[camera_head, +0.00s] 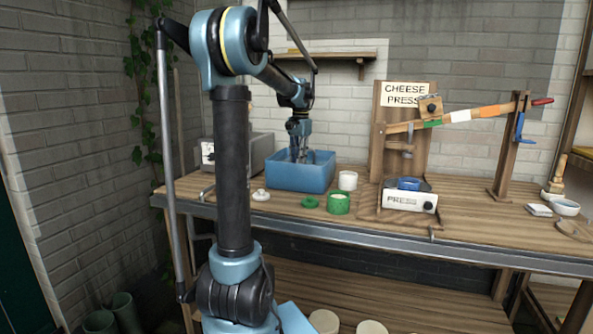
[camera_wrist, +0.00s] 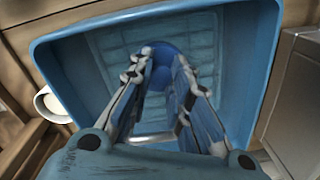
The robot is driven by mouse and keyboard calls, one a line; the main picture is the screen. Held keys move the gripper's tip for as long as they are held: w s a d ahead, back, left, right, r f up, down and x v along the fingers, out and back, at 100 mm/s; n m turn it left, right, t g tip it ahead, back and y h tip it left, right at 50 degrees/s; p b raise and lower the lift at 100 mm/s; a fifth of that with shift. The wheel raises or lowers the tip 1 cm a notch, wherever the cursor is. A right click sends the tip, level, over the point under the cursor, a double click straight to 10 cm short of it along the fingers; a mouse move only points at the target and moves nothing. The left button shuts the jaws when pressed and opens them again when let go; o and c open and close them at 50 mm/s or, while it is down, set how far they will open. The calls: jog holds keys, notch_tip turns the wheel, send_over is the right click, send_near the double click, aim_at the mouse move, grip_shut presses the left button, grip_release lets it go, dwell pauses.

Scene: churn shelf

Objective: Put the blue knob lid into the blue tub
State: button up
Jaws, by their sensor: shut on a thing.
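The blue tub (camera_head: 300,178) stands on the bench at the left of the press, and its walls fill most of the wrist view (camera_wrist: 70,62). My gripper (camera_head: 300,158) reaches down into the tub's opening from above. In the wrist view my gripper (camera_wrist: 160,58) points at the tub's inside. Its fingers close on a round, darker blue thing, which looks like the blue knob lid (camera_wrist: 163,72). The fingers partly cover the lid, and its knob is hidden. In the head view the tub's front wall hides the lid. I cannot tell whether the lid touches the tub's floor.
A white knob lid (camera_head: 261,195), a green lid (camera_head: 310,202), a green pot (camera_head: 338,204) and a white cup (camera_head: 348,180) stand near the tub. The cheese press (camera_head: 409,202) holding a blue ring (camera_head: 409,184) is at right.

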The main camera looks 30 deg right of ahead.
jog(key=shift+a+f, duration=0.1)
jog(key=shift+f, duration=2.05)
jog(key=shift+f, duration=0.6)
jog(key=o, duration=0.9)
jog(key=shift+r, duration=0.1)
